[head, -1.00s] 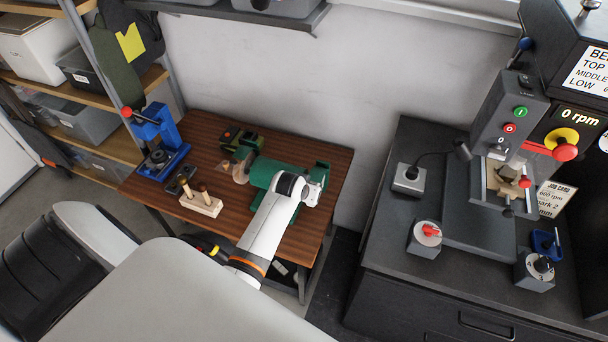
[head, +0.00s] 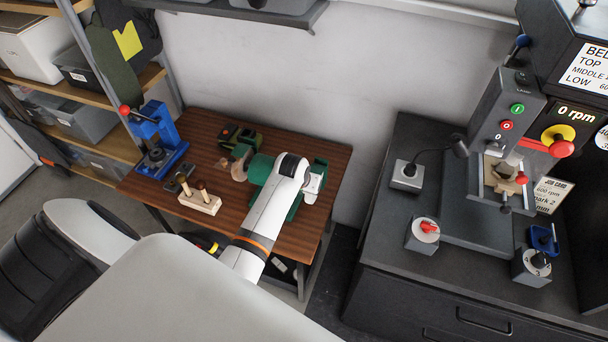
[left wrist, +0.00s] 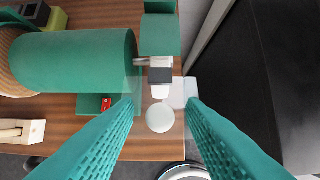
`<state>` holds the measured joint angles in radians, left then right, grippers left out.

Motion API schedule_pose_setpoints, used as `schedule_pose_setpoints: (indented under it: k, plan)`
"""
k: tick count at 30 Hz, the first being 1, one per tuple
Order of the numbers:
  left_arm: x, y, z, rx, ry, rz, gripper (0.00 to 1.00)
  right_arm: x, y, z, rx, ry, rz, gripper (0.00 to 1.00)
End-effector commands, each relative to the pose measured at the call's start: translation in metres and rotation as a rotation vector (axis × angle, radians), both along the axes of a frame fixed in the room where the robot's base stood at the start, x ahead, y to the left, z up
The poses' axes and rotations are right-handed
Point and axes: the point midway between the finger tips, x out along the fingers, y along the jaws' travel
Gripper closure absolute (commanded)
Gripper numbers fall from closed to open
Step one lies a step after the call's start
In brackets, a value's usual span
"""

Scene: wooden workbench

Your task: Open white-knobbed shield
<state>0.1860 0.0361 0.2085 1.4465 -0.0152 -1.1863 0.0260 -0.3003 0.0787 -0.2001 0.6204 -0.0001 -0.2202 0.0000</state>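In the left wrist view a round white knob (left wrist: 160,117) shows between my left gripper's fingers. A pale see-through panel (left wrist: 177,92) lies behind it, beside the end of the green machine (left wrist: 75,60). My left gripper (left wrist: 160,101) is open, with its teal perforated fingers on either side of the knob; I cannot tell whether they touch it. In the head view the green machine (head: 260,168) stands on the wooden bench, and my left arm's white links cover part of it and hide the fingers and knob. My right gripper is not in view.
On the wooden bench (head: 220,240) are a blue press (head: 160,140), a wooden block with handled tools (head: 200,203) and a dark green device (head: 240,137). A dark cabinet (head: 400,240) with a drilling machine (head: 500,140) stands to the right, across a narrow gap.

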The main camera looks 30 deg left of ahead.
Motion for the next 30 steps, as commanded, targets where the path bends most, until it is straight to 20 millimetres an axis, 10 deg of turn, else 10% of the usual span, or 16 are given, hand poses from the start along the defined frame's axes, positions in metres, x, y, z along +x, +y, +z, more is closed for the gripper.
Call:
schedule_pose_setpoints:
  k: [13, 30]
  plan:
    - [-0.004, -0.001, 0.009, 0.001, -0.003, 0.000, 0.62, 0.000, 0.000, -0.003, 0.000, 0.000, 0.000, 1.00]
    - [-0.046, -0.011, 0.100, 0.000, -0.002, 0.000, 0.62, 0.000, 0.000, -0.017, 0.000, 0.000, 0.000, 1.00]
